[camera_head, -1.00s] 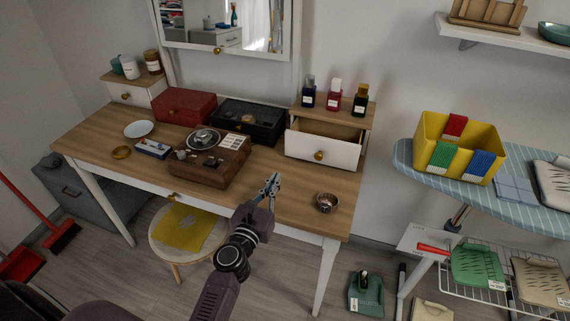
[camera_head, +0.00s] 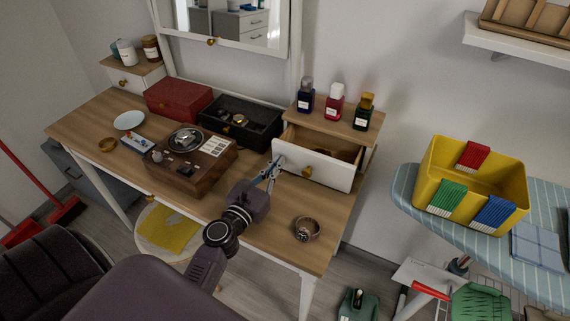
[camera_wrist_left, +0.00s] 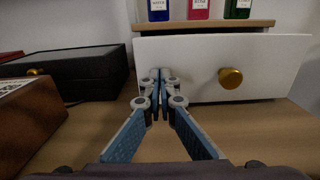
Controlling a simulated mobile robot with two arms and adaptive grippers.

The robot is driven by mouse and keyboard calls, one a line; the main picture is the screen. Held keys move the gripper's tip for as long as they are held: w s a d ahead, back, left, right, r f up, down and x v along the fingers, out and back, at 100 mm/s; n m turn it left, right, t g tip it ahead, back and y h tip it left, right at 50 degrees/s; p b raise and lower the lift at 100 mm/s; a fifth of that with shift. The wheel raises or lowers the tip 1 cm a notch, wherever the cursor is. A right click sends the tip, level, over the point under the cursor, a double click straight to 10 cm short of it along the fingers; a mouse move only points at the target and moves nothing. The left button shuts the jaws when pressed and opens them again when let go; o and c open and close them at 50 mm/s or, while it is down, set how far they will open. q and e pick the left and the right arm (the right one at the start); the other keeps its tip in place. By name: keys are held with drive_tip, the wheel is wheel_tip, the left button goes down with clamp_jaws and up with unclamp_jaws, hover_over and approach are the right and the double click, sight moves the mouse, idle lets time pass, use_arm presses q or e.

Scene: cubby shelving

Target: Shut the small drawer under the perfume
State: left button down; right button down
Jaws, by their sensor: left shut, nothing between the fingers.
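The small white drawer (camera_head: 318,167) with a brass knob (camera_head: 307,172) stands pulled out of the wooden-topped unit on the right of the desk. Three perfume bottles, blue (camera_head: 306,96), red (camera_head: 335,102) and dark green (camera_head: 363,112), stand on top of that unit. My left gripper (camera_head: 271,174) is shut and empty, at the left part of the drawer front. In the left wrist view its closed fingertips (camera_wrist_left: 160,76) are at the drawer front (camera_wrist_left: 200,60), left of the knob (camera_wrist_left: 230,78); I cannot tell if they touch. My right gripper is not in view.
A black open box (camera_head: 240,122) stands left of the drawer, with a brown wooden box (camera_head: 190,178) in front of it. A watch (camera_head: 305,230) lies on the desk (camera_head: 275,222) near its right end. An ironing board (camera_head: 405,190) with a yellow bin stands to the right.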

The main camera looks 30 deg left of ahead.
use_arm(q)
drive_tip(key=shift+a, duration=0.1)
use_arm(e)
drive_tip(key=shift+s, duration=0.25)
use_arm(q)
drive_tip(key=shift+w+r, duration=0.15)
drive_tip(key=shift+w, duration=0.1)
approach(301, 129)
drive_tip(key=w, duration=0.4)
drive_tip(key=shift+a+f, duration=0.2)
drive_tip(key=shift+f, duration=0.2)
drive_tip(key=shift+w, duration=0.3)
drive_tip(key=shift+r, duration=0.25)
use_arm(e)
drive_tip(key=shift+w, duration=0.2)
use_arm(q)
drive_tip(key=shift+r, duration=0.1)
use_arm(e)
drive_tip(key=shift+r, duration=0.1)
